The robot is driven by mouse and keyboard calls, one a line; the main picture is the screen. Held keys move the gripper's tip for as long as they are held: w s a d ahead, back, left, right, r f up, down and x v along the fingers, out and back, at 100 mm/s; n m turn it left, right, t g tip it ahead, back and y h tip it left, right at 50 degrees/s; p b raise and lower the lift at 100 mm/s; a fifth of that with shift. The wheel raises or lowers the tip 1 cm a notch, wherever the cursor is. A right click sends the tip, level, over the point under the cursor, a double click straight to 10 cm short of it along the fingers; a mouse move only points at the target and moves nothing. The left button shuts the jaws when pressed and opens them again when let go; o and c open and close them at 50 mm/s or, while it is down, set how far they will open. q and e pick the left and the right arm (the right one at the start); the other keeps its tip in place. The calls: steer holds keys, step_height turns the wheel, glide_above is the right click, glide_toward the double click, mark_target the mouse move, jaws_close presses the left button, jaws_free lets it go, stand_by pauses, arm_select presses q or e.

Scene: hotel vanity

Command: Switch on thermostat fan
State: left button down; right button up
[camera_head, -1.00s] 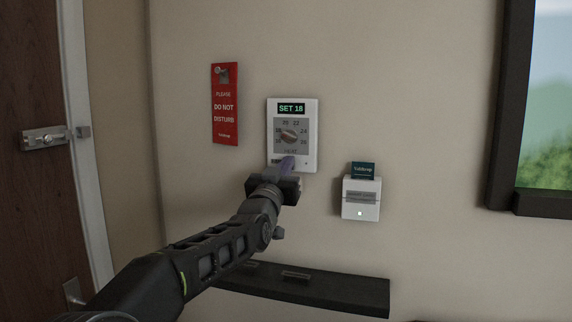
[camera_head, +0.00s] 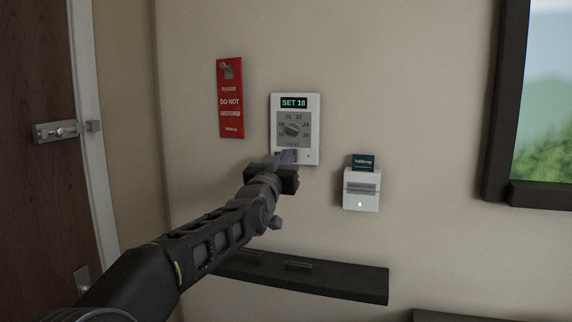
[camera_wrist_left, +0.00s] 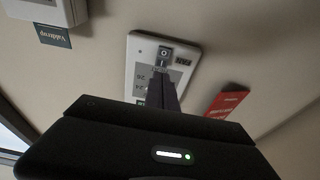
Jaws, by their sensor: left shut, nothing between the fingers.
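The white thermostat (camera_head: 314,128) hangs on the wall. The gripper hides part of the lower thermostat in the head view. My right gripper is not in view.
A red do-not-disturb sign (camera_head: 231,105) hangs left of the thermostat. A white card holder (camera_head: 361,190) with a dark card (camera_head: 363,162) and a green light is to the right. A dark shelf (camera_head: 335,280) lies below. A door (camera_head: 40,180) stands at far left.

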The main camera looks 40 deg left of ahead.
arm_select(q)
steer(key=r+b+v, duration=0.2)
steer(key=b+v, duration=0.1)
steer(key=v, duration=0.7)
steer(key=shift+s, duration=0.45)
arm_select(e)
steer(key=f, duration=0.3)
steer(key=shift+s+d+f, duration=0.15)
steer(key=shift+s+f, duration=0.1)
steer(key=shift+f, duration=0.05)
arm_select(q)
steer(key=shift+d+r, duration=0.15)
